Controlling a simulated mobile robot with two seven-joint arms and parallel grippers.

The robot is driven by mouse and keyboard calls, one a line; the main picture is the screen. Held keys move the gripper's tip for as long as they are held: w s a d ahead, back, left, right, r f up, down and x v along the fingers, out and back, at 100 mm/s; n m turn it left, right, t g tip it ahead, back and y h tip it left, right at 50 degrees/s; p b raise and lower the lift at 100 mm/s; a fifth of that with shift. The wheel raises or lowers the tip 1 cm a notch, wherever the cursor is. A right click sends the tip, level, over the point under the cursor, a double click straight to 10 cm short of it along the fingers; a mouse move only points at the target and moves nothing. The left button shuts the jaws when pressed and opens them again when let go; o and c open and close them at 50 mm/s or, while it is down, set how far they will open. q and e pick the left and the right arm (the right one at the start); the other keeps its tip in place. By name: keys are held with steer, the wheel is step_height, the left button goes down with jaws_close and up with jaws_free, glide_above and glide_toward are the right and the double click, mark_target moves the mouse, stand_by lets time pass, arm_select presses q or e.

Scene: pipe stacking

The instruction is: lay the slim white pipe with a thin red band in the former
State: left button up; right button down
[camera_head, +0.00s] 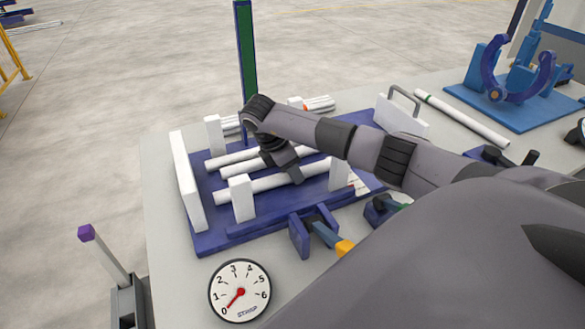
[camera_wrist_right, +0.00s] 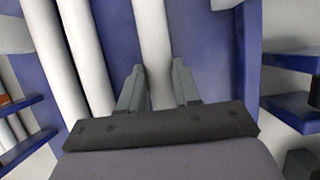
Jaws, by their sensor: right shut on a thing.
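The former is a blue base (camera_head: 215,238) with white posts (camera_head: 242,198) and a tall white end plate (camera_head: 187,181). White pipes lie in it, one of them (camera_head: 232,159) behind the held one. My right gripper (camera_head: 288,172) reaches down over the former and is shut on a slim white pipe (camera_head: 262,185). In the right wrist view this pipe (camera_wrist_right: 153,45) passes between the fingers (camera_wrist_right: 158,85), with two more white pipes (camera_wrist_right: 88,60) to its left. No red band shows on the held pipe; my fingers hide part of it. My left gripper is out of view.
White pipes with an orange-red piece (camera_head: 297,102) lie behind the former. A green post (camera_head: 245,60) stands at the back. A dial gauge (camera_head: 239,290) and a blue clamp (camera_head: 313,232) are in front. A green-banded pipe (camera_head: 460,116) lies at right near a blue fixture (camera_head: 520,100).

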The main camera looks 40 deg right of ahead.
steer(key=c, duration=0.8)
jaws_free()
steer(key=p+v, duration=0.1)
steer(key=v, duration=1.1)
steer(key=shift+s, duration=0.1)
